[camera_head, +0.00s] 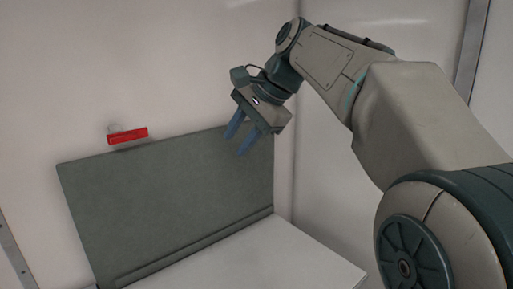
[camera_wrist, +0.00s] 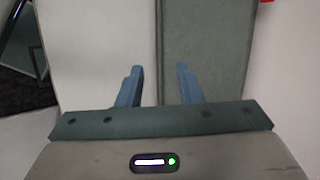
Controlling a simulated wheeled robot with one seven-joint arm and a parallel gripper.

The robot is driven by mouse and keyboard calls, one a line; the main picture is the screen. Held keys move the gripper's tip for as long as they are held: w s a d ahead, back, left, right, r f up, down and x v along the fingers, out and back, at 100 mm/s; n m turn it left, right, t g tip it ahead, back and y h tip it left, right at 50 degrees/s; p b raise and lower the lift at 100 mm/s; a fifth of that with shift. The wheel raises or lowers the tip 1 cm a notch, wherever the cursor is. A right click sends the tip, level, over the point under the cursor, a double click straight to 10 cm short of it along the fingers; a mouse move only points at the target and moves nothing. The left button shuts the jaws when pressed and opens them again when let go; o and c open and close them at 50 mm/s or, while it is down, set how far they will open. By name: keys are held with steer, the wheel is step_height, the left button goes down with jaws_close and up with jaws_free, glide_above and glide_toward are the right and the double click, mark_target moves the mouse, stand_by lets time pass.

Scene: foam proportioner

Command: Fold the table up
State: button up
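The table shows in the head view as a flat white surface (camera_head: 255,258) at the bottom, beside a grey-green panel (camera_head: 170,190) that stands against the wall. A raised strip (camera_head: 195,248) runs along the line where they meet. In the wrist view the white surface (camera_wrist: 95,45) is on the left and the green panel (camera_wrist: 205,45) on the right. A red latch-like piece (camera_head: 128,136) sits on the wall just above the panel's top edge. My gripper (camera_head: 238,143) is open and empty, its blue fingers (camera_wrist: 158,78) apart, near the panel's upper right corner.
White walls (camera_head: 345,120) meet in a corner right of the panel. Metal strips (camera_head: 472,45) run along the right wall and at the lower left. A dark area (camera_wrist: 22,60) shows beyond the white surface in the wrist view. My arm fills the right side.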

steer(key=shift+f, duration=0.1)
jaws_close()
steer(key=shift+w+f, duration=0.1)
stand_by(1.1)
jaws_free()
